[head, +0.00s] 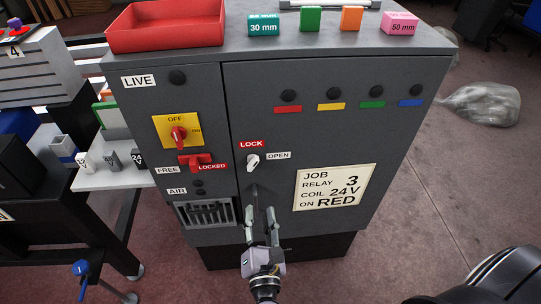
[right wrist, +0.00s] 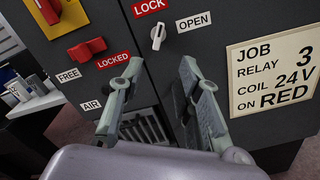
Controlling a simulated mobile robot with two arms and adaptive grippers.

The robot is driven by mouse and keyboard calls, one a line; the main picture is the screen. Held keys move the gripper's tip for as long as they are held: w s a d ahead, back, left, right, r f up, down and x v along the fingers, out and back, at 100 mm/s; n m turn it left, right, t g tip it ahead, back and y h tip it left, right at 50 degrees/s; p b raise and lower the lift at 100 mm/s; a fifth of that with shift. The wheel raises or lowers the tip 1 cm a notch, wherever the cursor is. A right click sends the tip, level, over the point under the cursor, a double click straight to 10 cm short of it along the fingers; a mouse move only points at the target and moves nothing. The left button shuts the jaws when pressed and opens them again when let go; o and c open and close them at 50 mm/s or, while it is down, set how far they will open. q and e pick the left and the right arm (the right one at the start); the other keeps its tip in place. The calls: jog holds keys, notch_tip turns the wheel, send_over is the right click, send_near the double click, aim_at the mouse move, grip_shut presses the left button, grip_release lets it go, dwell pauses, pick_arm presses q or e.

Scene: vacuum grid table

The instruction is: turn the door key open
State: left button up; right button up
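The door key (head: 252,162) is a small pale knob on the grey cabinet door, beside the door's left edge. The red LOCK label (head: 251,144) is above it and the white OPEN label (head: 278,155) is to its right. The key stands close to upright, slightly tilted, in line with LOCK rather than OPEN. In the right wrist view the key (right wrist: 158,36) shows beyond the fingertips. My right gripper (head: 260,211) is open and empty, below the key and apart from it. Its fingers (right wrist: 161,66) are spread in the right wrist view. My left gripper is out of view.
A dark door handle (head: 254,193) is just below the key, near my fingers. Left of the key are a red FREE/LOCKED lever (head: 196,161) and a yellow-backed rotary switch (head: 178,134). A red tray (head: 165,26) and several blocks stand on the cabinet top.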

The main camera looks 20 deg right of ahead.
jog(key=w, duration=0.2)
jog(key=p, duration=0.3)
send_near(254, 166)
jog(key=x, duration=0.6)
jog(key=shift+w+r, duration=0.15)
jog(key=shift+x, duration=1.15)
jog(key=shift+w+d+p, duration=0.15)
jog(key=shift+w+p, duration=0.15)
jog(key=shift+w, duration=0.15)
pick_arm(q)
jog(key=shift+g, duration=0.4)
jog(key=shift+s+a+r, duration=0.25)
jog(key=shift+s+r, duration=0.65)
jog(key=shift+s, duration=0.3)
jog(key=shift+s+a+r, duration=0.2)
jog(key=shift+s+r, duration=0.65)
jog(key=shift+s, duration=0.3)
pick_arm(e)
grip_shut()
